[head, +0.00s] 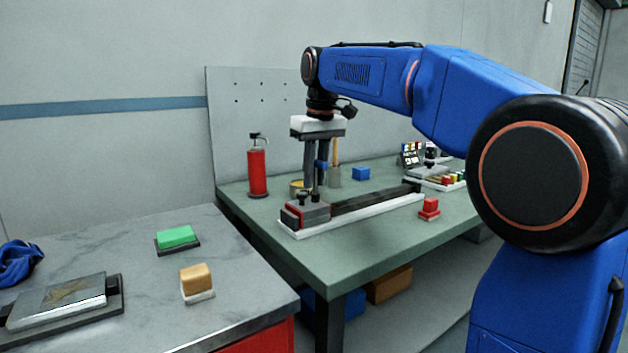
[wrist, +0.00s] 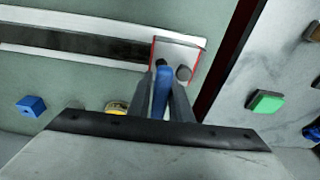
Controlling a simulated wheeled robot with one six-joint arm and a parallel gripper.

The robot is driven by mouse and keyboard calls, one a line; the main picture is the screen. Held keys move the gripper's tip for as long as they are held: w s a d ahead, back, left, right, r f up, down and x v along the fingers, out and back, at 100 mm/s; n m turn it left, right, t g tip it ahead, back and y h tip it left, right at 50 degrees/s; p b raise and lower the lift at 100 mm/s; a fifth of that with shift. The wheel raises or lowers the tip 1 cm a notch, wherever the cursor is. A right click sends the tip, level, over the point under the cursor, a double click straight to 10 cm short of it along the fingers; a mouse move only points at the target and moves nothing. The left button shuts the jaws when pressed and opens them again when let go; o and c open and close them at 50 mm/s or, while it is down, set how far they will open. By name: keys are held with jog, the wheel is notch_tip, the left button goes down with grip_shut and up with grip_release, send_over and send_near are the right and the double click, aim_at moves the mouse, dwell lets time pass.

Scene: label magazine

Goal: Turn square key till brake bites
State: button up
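The label magazine (head: 370,208) is a long white-edged rail with a dark channel on the green table; it also shows in the wrist view (wrist: 60,40). A grey block with red edges (head: 310,214) sits at its near left end, with small dark posts on top. My gripper (head: 315,188) points down over this block. In the wrist view, its fingers (wrist: 165,85) close on a blue piece, seemingly the square key's handle (wrist: 162,92), beside a round grey knob (wrist: 184,73). The key's lower end and its fit in the block are hidden.
A red bottle (head: 257,172), a yellow roll (head: 296,187) and a blue cube (head: 360,173) stand behind the rail. A red piece (head: 429,209) is in front. The grey bench at left holds a green block (head: 175,236) and a tan block (head: 196,277).

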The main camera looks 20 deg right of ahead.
jog(key=shift+w+f, duration=0.1)
jog(key=shift+f, duration=0.5)
jog(key=shift+c, duration=0.6)
grip_shut()
jog(key=shift+m, duration=1.5)
